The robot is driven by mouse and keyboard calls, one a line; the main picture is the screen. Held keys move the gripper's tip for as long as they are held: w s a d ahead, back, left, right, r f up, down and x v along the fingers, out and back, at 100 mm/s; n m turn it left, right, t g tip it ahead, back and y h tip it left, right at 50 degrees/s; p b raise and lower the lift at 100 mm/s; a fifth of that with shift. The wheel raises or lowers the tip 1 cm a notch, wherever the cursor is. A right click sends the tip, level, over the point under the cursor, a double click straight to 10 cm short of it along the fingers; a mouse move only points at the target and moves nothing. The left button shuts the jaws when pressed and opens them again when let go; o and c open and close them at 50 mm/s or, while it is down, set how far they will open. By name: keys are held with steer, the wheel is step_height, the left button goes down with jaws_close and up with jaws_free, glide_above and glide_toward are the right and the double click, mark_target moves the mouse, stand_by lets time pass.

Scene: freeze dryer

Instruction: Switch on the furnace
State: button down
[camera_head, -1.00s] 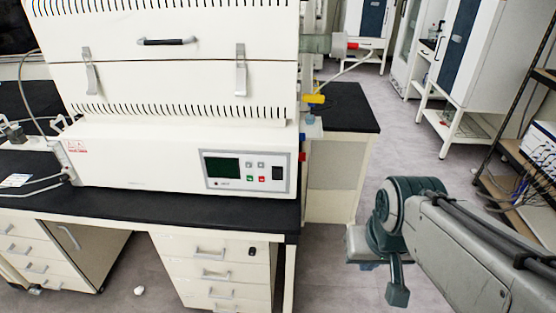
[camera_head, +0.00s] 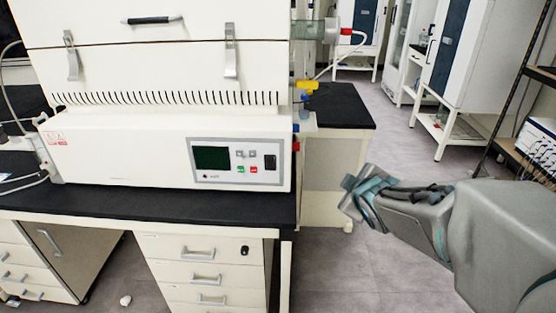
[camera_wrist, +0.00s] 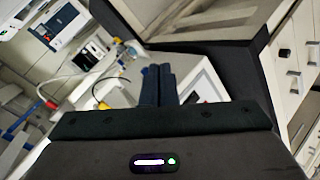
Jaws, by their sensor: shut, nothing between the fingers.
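The furnace (camera_head: 110,150) is a large white two-part unit on a black-topped bench in the head view. Its lower front carries a control panel (camera_head: 237,163) with a dark green screen, small grey, green and red buttons, and a black switch (camera_head: 270,162) at the right end. Whether the switch is on cannot be told; the screen looks dark. My gripper (camera_wrist: 157,69) is shut and empty in the wrist view, its two dark fingers side by side. In the head view my arm is right of the furnace, apart from the panel; the fingers cannot be made out there.
The bench top (camera_head: 150,203) has a bare front strip and drawers (camera_head: 205,270) below. A yellow fitting (camera_head: 306,85) and a red-tipped tube stand by the furnace's right side. A second dark bench (camera_head: 340,105) is behind. The floor between is clear.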

steer(key=w+a+f+n+y+b, duration=0.1)
steer(key=a+f+n+y+b, duration=0.2)
steer(key=a+n+y, duration=0.2)
steer(key=w+a+f+n+y+b, duration=0.2)
steer(key=a+n+y+b, duration=0.2)
steer(key=n, duration=0.5)
steer(key=a+y, duration=0.2)
steer(key=shift+f+t+y, duration=0.3)
steer(key=shift+f+t, duration=0.1)
steer(key=shift+a, duration=0.1)
glide_toward(270, 164)
steer(key=w+a+f, duration=0.2)
steer(key=w+a, duration=0.1)
steer(key=a, duration=0.2)
steer(key=shift+w+b, duration=0.35)
steer(key=shift+w, duration=0.2)
